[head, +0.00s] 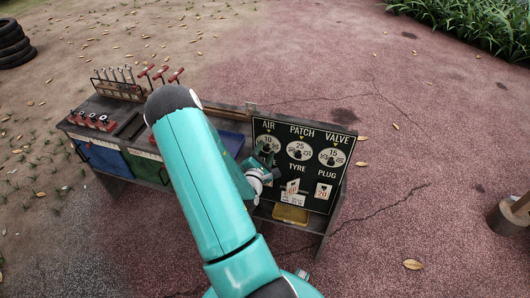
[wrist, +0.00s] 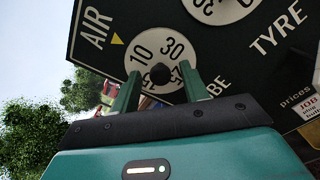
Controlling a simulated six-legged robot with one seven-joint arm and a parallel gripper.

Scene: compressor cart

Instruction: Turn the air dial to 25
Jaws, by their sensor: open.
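The air dial (head: 268,142) is a white disc at the upper left of the dark sign board, under the word AIR. In the wrist view the dial (wrist: 175,45) has 10 nearest the yellow pointer (wrist: 116,39) and 30 beside it; its lower numbers are partly hidden. In the head view my gripper (head: 265,158) is in front of the dial's lower part.
The patch dial (head: 299,150) shows 25 at its top and the valve dial (head: 333,156) shows 15. A price card (head: 292,189) and a yellow block (head: 290,214) are below. Red-handled tools (head: 160,74) stand on the cart at left. The ground at right is mostly clear.

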